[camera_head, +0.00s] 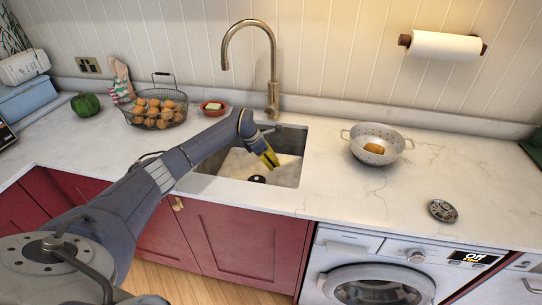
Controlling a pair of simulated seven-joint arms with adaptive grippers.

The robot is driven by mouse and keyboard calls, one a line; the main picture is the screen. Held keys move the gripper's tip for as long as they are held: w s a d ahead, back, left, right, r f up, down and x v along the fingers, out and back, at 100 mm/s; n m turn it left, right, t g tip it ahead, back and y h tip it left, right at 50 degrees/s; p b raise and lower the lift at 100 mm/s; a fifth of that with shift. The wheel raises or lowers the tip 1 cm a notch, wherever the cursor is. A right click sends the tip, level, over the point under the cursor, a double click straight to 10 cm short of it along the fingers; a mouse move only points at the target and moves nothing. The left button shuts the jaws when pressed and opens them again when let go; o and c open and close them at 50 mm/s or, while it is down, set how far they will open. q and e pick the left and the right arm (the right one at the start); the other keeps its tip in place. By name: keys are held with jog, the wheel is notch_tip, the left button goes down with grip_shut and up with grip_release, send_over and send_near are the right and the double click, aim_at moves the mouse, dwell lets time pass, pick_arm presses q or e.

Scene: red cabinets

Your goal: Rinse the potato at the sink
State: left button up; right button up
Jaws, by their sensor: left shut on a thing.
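A brown potato (374,149) lies in a pale metal colander (391,154) on the counter right of the sink. The sink (288,173) is set into the counter, with a pale surface in its basin and a dark round drain (257,179). A tall brass tap (273,88) stands behind it. My left gripper (270,159), with yellow and dark parts at its end, points down into the sink area. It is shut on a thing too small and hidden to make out. The colander is apart from it, to the right. My right gripper is not in view.
A wire basket (183,108) of round brown items stands left of the sink, with a small red dish (212,107) beside it. A green pepper-like vegetable (85,104) lies farther left. A small round patterned object (443,211) lies front right. The counter around the colander is clear.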

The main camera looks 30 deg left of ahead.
pick_arm(q)
jog(key=shift+f, duration=4.55)
jog(key=shift+r, duration=0.1)
jog(key=shift+r, duration=10.6)
